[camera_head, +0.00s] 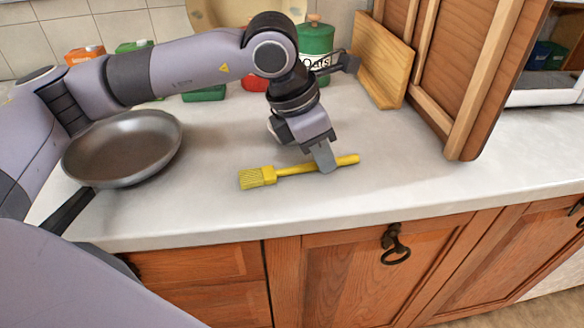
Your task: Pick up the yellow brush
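The yellow brush (292,171) lies flat on the pale countertop (215,215), bristles to the left and handle to the right. My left gripper (324,157) points down at the handle, right of its middle. One finger shows in front of the handle and covers a short part of it. The other finger is hidden, so I cannot tell whether the handle is gripped. The brush looks as if it rests on the counter. My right gripper is not in view.
A dark frying pan (125,148) is at the left, its handle toward the front edge. A green canister (316,40) and a wooden board (380,60) stand behind my gripper. An open wooden cabinet door (485,70) is at the right. The counter around the brush is clear.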

